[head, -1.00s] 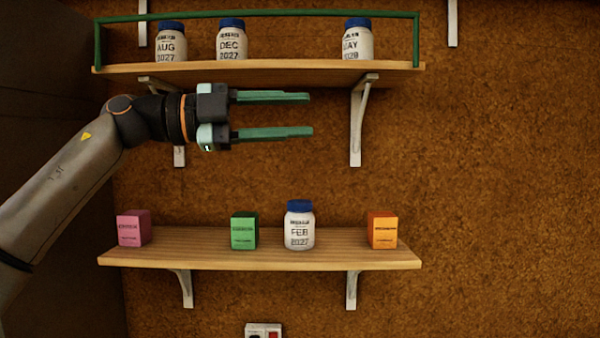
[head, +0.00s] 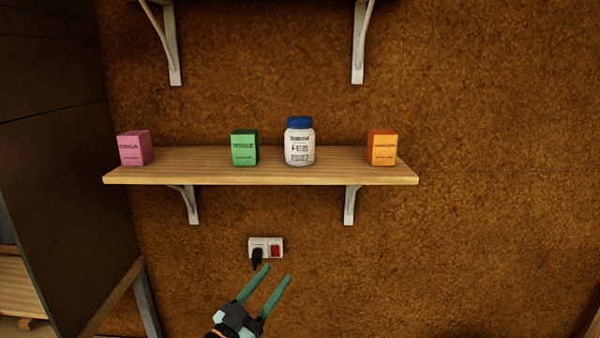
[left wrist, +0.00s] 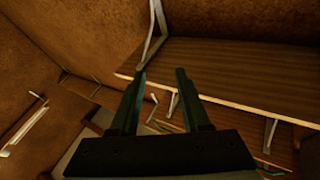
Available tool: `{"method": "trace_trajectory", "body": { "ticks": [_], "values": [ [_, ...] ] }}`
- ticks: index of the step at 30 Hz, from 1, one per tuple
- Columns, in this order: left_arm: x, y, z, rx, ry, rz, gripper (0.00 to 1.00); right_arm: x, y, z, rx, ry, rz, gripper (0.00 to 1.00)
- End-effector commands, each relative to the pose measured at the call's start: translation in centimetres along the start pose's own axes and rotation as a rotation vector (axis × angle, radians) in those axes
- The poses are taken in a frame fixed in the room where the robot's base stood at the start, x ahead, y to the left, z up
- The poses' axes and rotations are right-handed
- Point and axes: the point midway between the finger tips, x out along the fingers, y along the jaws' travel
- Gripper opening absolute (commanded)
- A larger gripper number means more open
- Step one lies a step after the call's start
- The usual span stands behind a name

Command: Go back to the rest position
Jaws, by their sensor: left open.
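My left gripper (head: 265,284) is at the bottom middle of the head view, below the wall shelf and the socket. Its two green fingers are apart with nothing between them. The same open fingers show in the left wrist view (left wrist: 160,95), with brown wall and wooden surfaces behind them. A white jar with a blue lid (head: 300,144), labelled FEB, stands upright on the shelf, well above and apart from the gripper. My right gripper is not in view.
The wooden shelf (head: 205,171) also holds a pink box (head: 134,149), a green box (head: 245,148) and an orange box (head: 382,148). A wall socket with a black plug (head: 266,247) is just above the fingertips. A dark cabinet (head: 55,160) stands at left. The right wall is clear.

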Motion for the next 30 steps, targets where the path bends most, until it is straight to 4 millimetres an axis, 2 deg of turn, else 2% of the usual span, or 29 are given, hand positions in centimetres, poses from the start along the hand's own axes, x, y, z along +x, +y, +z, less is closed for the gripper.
{"method": "trace_trajectory", "body": {
  "ticks": [1, 3, 5, 9, 11, 15, 19, 21, 24, 30],
  "values": [
    [-2.4, 0.5, 2.7, -0.037, -0.07, -0.041, 0.47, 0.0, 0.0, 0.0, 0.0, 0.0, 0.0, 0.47],
    [-5.6, 1.0, 5.8, -0.075, -0.164, -0.092, 0.47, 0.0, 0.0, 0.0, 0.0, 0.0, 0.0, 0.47],
    [-8.5, 1.6, 8.3, -0.104, -0.247, -0.132, 0.47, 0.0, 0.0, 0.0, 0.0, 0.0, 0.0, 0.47],
    [-16.1, 3.5, 13.4, -0.166, -0.457, -0.208, 0.47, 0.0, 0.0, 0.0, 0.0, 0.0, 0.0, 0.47],
    [-19.7, 4.6, 15.2, -0.192, -0.55, -0.234, 0.47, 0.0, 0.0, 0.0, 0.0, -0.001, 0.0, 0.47],
    [-28.3, 7.3, 18.3, -0.244, -0.768, -0.273, 0.47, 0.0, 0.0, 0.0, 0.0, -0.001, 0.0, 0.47],
    [-34.8, 9.6, 19.4, -0.279, -0.931, -0.286, 0.47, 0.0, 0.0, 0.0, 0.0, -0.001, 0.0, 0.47],
    [-37.3, 10.5, 19.6, -0.292, -0.992, -0.286, 0.47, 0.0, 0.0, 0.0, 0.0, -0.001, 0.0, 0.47],
    [-39.4, 11.3, 19.7, -0.304, -1.047, -0.286, 0.47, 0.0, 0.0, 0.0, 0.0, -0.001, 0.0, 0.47],
    [-40.2, 11.6, 19.7, -0.308, -1.065, -0.285, 0.47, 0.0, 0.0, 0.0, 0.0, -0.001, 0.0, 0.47]
  ]
}}
